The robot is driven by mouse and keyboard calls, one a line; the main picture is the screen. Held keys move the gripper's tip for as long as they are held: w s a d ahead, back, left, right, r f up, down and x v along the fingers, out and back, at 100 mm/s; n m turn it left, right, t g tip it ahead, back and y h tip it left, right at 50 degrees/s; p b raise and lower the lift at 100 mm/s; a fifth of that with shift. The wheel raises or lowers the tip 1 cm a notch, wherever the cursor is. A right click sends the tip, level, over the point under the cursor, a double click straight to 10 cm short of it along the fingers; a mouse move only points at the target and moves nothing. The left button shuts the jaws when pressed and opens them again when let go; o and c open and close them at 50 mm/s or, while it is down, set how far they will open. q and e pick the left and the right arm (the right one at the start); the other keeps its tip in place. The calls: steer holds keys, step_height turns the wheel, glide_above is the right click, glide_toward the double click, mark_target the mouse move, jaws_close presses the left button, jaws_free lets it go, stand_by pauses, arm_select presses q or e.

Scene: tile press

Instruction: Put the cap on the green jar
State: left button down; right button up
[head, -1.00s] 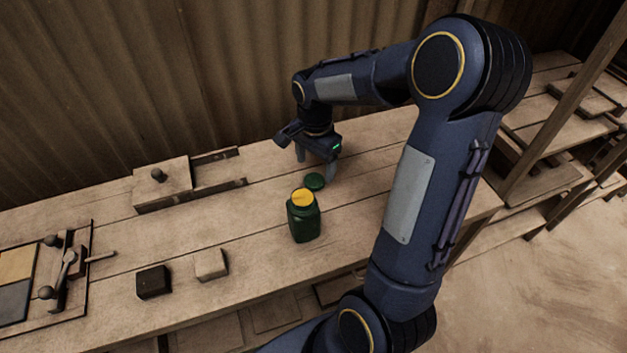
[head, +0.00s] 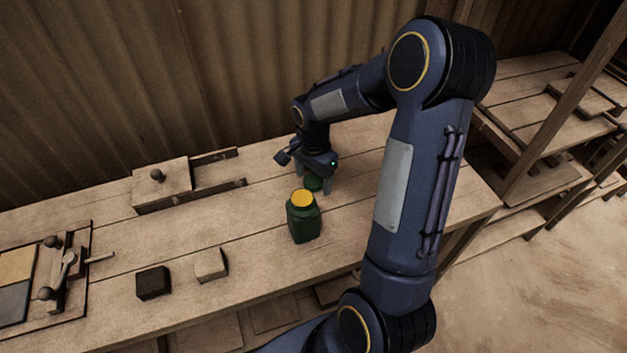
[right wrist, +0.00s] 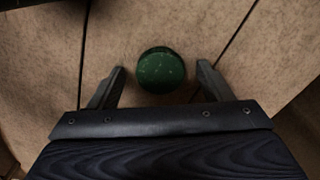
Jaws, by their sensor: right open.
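The green jar (head: 304,222) stands upright on the wooden bench, its top showing yellow. The green cap (head: 314,184) lies on the bench just behind the jar and apart from it. My right gripper (head: 312,182) is low over the cap, pointing down, with its fingers open. In the right wrist view the round cap (right wrist: 161,70) lies between and slightly beyond the two open fingertips (right wrist: 160,75), with a gap on each side. My left gripper is in neither view.
A wooden block with a knob and slide rails (head: 163,184) sits at the back left. A dark cube (head: 153,282) and a pale cube (head: 211,265) lie left of the jar. A framed tray with levers (head: 75,300) is at the far left. A corrugated wall stands behind the bench.

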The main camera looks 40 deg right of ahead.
mark_target(313, 180)
steer(key=c, duration=1)
steer(key=shift+r, duration=0.1)
steer(key=shift+r, duration=0.4)
step_height(313, 180, up, 2)
steer(key=shift+r, duration=0.2)
steer(key=s+a+r, duration=0.1)
steer(key=s+r, duration=0.2)
steer(key=s, duration=0.1)
steer(key=s+a+r, duration=0.1)
steer(key=s+r, duration=0.2)
steer(key=s, duration=0.2)
steer(key=s+a+r, duration=0.2)
steer(key=s+r, duration=0.1)
steer(key=s, duration=0.1)
steer(key=shift+s+r, duration=0.25)
steer(key=shift+r, duration=0.1)
